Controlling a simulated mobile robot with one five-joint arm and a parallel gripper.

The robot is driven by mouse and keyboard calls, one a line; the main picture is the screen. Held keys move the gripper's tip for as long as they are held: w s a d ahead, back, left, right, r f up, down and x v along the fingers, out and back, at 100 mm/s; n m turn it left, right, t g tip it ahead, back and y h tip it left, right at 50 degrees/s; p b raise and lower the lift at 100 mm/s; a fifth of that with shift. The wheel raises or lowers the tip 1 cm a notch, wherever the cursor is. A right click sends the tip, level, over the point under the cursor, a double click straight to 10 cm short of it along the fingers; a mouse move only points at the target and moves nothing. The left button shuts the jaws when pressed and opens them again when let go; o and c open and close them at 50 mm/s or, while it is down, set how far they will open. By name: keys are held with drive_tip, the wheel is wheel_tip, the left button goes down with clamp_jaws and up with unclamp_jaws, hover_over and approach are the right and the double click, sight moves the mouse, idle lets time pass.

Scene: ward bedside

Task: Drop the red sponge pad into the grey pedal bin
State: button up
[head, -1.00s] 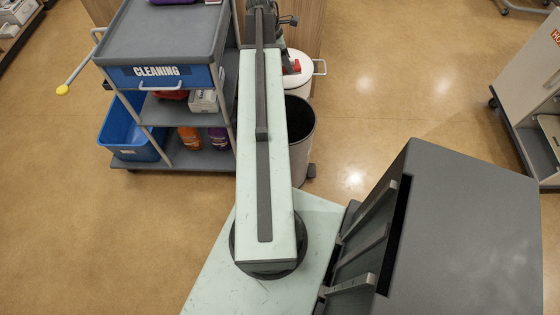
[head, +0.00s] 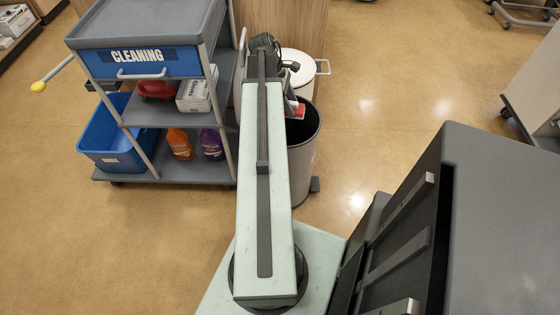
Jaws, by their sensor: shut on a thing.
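The red sponge pad (head: 301,111) shows as a small red patch beside the far end of my arm. My gripper (head: 296,106) is shut on it; the arm hides most of the gripper and part of the pad. The grey pedal bin (head: 304,164) stands on the floor just right of my arm, with its dark mouth open at the top. In this view the pad overlaps the far part of the bin's mouth. I cannot tell its height above the rim. My arm covers the bin's left side.
A grey cleaning cart (head: 172,170) with bottles and boxes stands left of my arm, with a blue tub (head: 108,150) on its left. A white lidded bin (head: 303,67) stands behind the grey bin.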

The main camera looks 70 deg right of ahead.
wheel_tip(320, 180, down, 5)
drive_tip(key=b, duration=0.4)
drive_tip(key=shift+r, duration=0.15)
drive_tip(key=o, duration=1.3)
drive_tip(key=shift+c, duration=0.2)
drive_tip(key=p+v, duration=0.8)
drive_tip(key=shift+r, duration=0.1)
drive_tip(key=shift+s, duration=0.1)
